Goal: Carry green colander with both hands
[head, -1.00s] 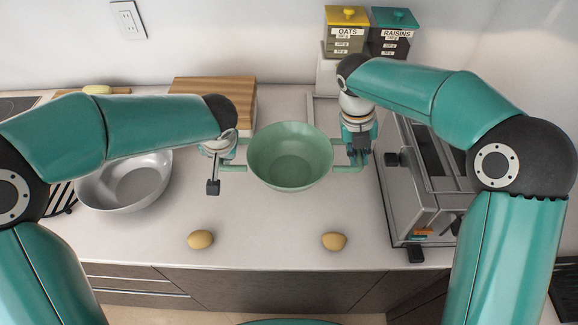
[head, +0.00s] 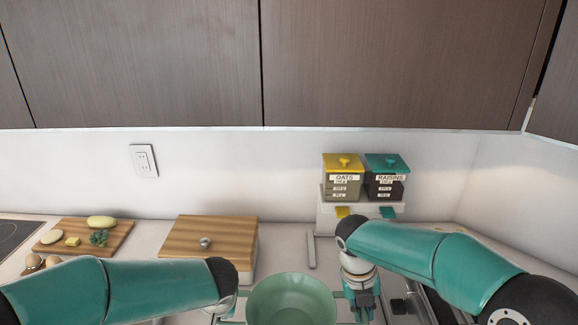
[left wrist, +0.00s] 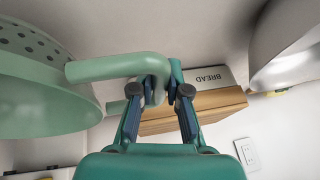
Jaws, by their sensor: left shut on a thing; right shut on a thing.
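The green colander (head: 291,302) is at the bottom centre of the head view, cut off by the lower edge. It also shows in the left wrist view (left wrist: 45,100), with holes in its surface. In that view my left gripper (left wrist: 160,90) is shut on its green looped handle (left wrist: 112,67). My right gripper (head: 362,303) is at the colander's right side in the head view, shut on the right handle, which is mostly hidden. Whether the colander touches the counter cannot be told.
A wooden-lidded bread box (head: 208,245) stands behind left. A cutting board (head: 112,245) with food lies farther left. Oats (head: 343,178) and raisins (head: 385,179) containers stand on a white dispenser behind right. A metal bowl (left wrist: 290,50) shows in the left wrist view. Cabinets (head: 380,65) hang above.

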